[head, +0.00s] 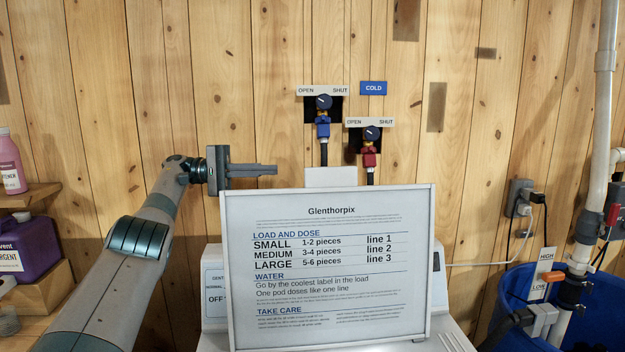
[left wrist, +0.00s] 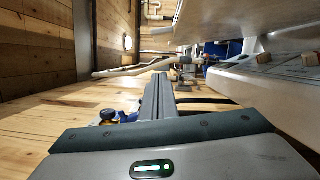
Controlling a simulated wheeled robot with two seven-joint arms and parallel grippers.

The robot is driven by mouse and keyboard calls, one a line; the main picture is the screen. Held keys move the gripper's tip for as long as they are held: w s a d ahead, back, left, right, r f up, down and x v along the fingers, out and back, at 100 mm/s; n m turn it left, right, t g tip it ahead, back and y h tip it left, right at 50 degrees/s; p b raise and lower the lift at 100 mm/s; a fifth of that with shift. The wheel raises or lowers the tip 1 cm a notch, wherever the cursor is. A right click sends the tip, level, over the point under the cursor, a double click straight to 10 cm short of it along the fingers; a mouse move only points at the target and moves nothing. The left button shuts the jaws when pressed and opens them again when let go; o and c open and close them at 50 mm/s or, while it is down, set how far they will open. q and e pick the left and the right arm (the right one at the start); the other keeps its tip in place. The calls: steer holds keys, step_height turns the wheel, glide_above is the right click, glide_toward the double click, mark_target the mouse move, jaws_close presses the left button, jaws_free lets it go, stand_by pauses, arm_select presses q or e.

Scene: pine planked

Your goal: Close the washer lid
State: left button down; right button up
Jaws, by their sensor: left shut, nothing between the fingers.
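The washer lid (head: 330,265) stands raised, almost upright, its printed face toward me in the head view. It hides most of the white washer (head: 214,290) behind it. My left gripper (head: 274,170) is shut and empty, just above the lid's upper left edge, with its fingers pointing right. In the left wrist view its fingers (left wrist: 160,90) are together, between the plank wall and the pale lid (left wrist: 235,14); I see no clear contact.
Blue (head: 323,125) and red (head: 370,155) taps with hoses are on the plank wall behind the lid. A blue tub (head: 600,305) and a white pipe (head: 604,100) stand at right. Bottles (head: 27,245) sit on shelves at left. The washer's knobbed console (left wrist: 265,85) shows in the wrist view.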

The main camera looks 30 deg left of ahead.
mark_target(306, 171)
arm_select(q)
steer(key=shift+w+d+r+p, duration=0.1)
steer(key=shift+d+r+p, duration=0.1)
steer(key=shift+d+p, duration=1.25)
steer(key=shift+w+d+r+p, duration=0.2)
steer(key=shift+d+p, duration=0.4)
steer(key=shift+d, duration=1.8)
steer(key=shift+w+d+r+p, duration=0.1)
steer(key=shift+d+r+p, duration=0.1)
steer(key=shift+d+p, duration=1.25)
arm_select(e)
steer(key=s+d+r+g, duration=0.1)
steer(key=s+d+r, duration=0.1)
steer(key=s+r, duration=0.2)
steer(key=shift+s+d+g+h+b, duration=0.3)
steer(key=shift+s+g+b, duration=0.15)
steer(key=shift+s, duration=0.85)
arm_select(q)
steer(key=shift+s+d, duration=0.1)
steer(key=shift+d, duration=0.45)
arm_select(e)
steer(key=shift+f, duration=0.1)
